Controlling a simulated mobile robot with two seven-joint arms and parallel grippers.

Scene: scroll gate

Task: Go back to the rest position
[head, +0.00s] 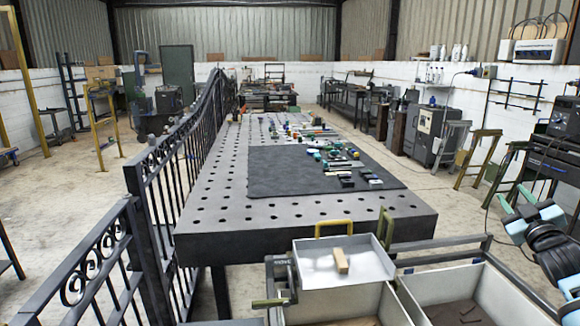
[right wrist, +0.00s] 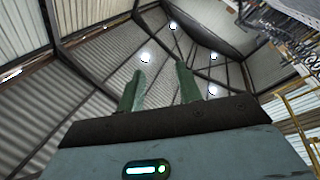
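My right gripper (head: 514,196) is at the right edge of the head view, raised beside the work area, its two green fingers apart with nothing between them. In the right wrist view the same gripper (right wrist: 158,88) is open and empty, its fingers pointing up towards the roof and ceiling lights. My left gripper is not in the head view. The black scroll gate (head: 172,165) stands upright along the left side of the perforated metal table (head: 300,212).
A dark mat (head: 270,178) with several small parts lies on the table. In front are a white tray (head: 318,280) holding a wooden block (head: 341,260), and open bins (head: 440,290) below it. Machines and stands line the right wall. The floor left of the gate is largely clear.

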